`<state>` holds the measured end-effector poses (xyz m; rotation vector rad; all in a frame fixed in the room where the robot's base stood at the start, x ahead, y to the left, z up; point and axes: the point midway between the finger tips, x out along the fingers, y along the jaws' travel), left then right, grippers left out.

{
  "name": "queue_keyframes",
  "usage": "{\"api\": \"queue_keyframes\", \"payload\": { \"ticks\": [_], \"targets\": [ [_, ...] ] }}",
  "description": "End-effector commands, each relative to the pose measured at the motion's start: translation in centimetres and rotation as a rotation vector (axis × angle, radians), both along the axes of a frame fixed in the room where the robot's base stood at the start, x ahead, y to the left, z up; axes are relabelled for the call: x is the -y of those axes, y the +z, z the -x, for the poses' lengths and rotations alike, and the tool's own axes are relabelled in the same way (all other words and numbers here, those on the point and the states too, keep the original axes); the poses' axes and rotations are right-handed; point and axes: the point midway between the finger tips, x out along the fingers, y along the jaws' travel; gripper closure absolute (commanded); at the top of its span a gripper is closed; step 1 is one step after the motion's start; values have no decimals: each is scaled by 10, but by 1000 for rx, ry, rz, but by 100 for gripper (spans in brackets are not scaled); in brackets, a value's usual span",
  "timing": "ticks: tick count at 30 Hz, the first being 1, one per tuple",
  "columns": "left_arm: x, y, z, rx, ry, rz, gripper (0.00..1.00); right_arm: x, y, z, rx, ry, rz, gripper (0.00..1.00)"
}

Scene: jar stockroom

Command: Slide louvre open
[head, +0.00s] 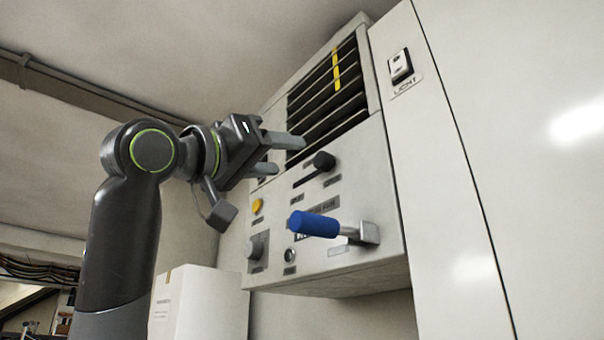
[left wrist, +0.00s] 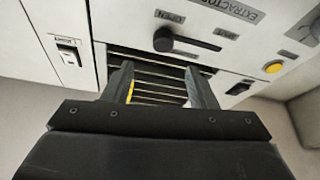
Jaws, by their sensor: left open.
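The louvre (head: 318,92) is a grille of tilted slats with dark gaps and a yellow strip, high on the panel. It also shows in the left wrist view (left wrist: 150,86). Below it, a black knob (head: 323,160) sits at one end of a dark slot. In the left wrist view the knob (left wrist: 163,39) is at the end near a label that seems to read OPEN; SHUT is near the other end. My left gripper (head: 287,155) is open and empty, its fingers in front of the panel near the louvre's lower edge and left of the knob. My right gripper is out of view.
A blue-handled lever (head: 314,224) juts out from the lower panel. A yellow button (head: 257,206) and a grey dial (head: 257,246) are at its left. A light switch (head: 400,66) is at the right. A white box (head: 200,307) stands below my left arm.

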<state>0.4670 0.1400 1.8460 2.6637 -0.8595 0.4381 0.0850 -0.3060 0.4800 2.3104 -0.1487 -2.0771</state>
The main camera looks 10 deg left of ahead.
Motion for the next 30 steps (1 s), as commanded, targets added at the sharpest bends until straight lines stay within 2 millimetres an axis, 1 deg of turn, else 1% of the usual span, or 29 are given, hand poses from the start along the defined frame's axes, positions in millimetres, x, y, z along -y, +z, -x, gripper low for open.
{"api": "queue_keyframes", "payload": {
  "ticks": [1,3,9,12,17,30],
  "targets": [
    [-7,-10,11,5,2,0,48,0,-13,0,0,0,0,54],
    [-15,-16,23,3,3,0,48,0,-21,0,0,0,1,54],
    [-32,-27,50,3,1,0,48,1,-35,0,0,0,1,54],
    [-37,-29,58,2,0,0,48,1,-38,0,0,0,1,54],
    [-40,-30,62,0,-1,-1,48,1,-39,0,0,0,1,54],
    [-40,-30,62,0,-1,-1,48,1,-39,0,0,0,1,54]
  ]
}}
